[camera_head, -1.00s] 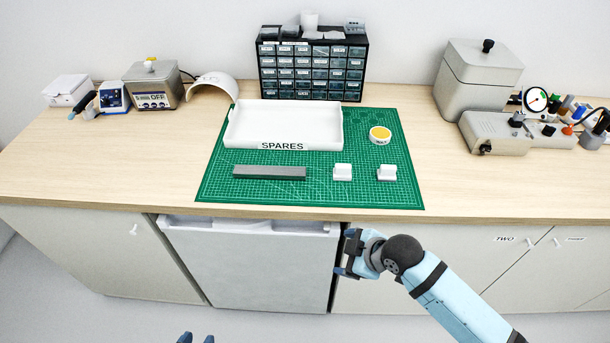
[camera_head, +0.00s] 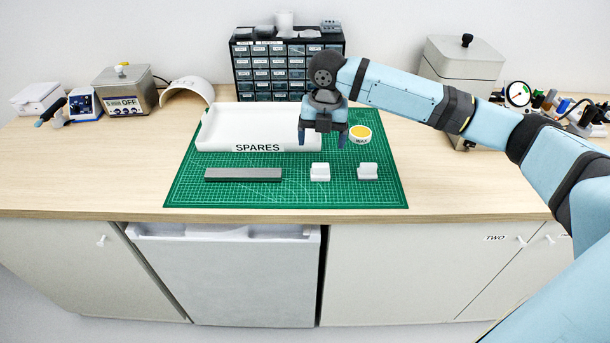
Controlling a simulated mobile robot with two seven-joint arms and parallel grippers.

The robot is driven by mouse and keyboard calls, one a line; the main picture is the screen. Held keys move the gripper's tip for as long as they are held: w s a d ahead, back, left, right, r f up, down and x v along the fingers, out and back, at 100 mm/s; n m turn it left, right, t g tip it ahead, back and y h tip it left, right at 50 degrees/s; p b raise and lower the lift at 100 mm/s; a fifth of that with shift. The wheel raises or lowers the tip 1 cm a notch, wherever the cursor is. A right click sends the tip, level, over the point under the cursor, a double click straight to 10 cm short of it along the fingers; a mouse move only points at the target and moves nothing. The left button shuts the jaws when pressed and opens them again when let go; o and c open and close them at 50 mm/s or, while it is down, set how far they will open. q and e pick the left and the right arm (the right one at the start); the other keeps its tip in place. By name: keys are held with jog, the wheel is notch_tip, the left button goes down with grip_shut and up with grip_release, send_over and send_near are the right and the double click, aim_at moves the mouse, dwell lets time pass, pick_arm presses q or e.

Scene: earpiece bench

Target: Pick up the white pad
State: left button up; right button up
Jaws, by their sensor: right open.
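Two small white stepped blocks lie on the green cutting mat (camera_head: 290,198), a left one (camera_head: 320,172) and a right one (camera_head: 367,172). They look alike, and I cannot tell which is the white pad. My right gripper (camera_head: 323,139) points down with its jaws open and empty. It appears above the mat, just behind the left block in the picture, and overlaps the right end of the white SPARES tray (camera_head: 258,148). My left gripper is out of view.
A grey bar (camera_head: 243,174) lies left of the blocks. A round tin with a yellow top (camera_head: 360,133) stands behind the right block. A dark drawer cabinet (camera_head: 270,72) stands behind the tray. The mat's front strip is clear.

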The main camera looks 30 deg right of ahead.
aim_at(321, 165)
jog(key=shift+n, duration=0.4)
jog(key=f, duration=0.2)
jog(key=d+f, duration=0.1)
jog(key=f, duration=0.3)
jog(key=shift+w+d, duration=0.2)
jog(key=shift+w, duration=0.15)
jog(key=shift+w+a+f+b, duration=0.1)
jog(key=shift+w+f+b, duration=0.1)
jog(key=shift+f, duration=1.25)
jog(key=shift+w+a+f+b, duration=0.1)
jog(key=shift+w+f, duration=0.05)
jog(key=shift+f, duration=1.3)
jog(key=c, duration=1)
notch_tip(321, 165, up, 20)
jog(key=shift+r+p, duration=0.1)
jog(key=shift+p, duration=0.35)
